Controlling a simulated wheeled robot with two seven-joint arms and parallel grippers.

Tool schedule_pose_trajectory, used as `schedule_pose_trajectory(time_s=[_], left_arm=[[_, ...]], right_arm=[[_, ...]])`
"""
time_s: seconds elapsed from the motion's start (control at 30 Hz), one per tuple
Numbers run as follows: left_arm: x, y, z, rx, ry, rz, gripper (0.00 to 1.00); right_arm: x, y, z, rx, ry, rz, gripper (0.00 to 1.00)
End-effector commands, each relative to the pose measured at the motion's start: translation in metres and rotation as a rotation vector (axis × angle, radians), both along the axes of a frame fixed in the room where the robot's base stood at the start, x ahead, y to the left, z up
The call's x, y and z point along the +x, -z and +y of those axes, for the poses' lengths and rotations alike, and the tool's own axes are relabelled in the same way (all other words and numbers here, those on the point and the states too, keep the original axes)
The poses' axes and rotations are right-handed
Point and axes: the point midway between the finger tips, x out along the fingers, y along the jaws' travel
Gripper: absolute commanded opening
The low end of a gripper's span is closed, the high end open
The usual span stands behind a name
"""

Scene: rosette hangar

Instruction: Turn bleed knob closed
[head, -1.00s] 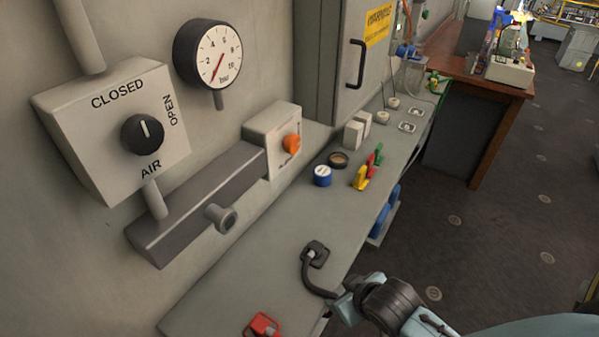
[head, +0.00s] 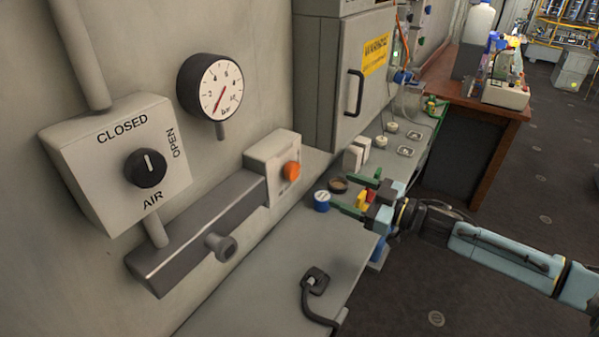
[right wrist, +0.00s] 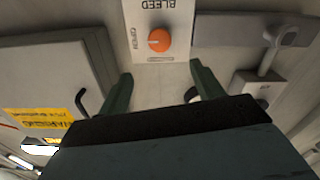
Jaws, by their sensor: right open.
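The bleed knob (head: 291,171) is orange and sits on the front of a pale box (head: 272,160) on the wall. In the right wrist view the orange knob (right wrist: 159,40) lies ahead of the fingers, on a panel lettered BLEED (right wrist: 160,8). My right gripper (head: 355,192) is open, its green fingers spread over the bench to the right of the knob and apart from it. In the right wrist view the fingertips (right wrist: 160,72) stand either side below the knob with nothing between them. My left gripper is not in view.
A box with a black AIR knob (head: 146,168) and a pressure gauge (head: 211,88) are on the wall at left. A grey manifold (head: 200,228) runs beside the bleed box. A blue-lidded tin (head: 322,201) and colored items (head: 366,197) stand on the bench. A cabinet (head: 342,70) rises behind.

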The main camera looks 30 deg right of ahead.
Motion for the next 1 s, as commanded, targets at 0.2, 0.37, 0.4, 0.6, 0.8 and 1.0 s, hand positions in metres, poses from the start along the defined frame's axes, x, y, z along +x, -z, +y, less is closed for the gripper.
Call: schedule_pose_trajectory(time_s=[0.2,0.37,0.4,0.6,0.8,1.0], left_arm=[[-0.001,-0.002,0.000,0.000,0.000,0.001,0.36],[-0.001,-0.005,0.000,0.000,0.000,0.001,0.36],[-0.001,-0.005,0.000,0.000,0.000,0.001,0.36],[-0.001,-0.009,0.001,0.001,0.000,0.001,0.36],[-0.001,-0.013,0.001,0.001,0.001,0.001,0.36],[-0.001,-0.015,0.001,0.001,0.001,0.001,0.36]], right_arm=[[0.019,-0.002,0.011,0.001,-0.001,-0.005,0.66],[0.039,-0.002,0.022,0.001,0.001,-0.004,0.66],[0.043,-0.002,0.026,0.000,-0.001,-0.004,0.66],[0.070,-0.003,0.041,0.001,0.000,-0.003,0.66],[0.095,-0.001,0.056,0.001,0.001,-0.002,0.66],[0.109,0.000,0.065,0.001,0.001,0.000,0.66]])
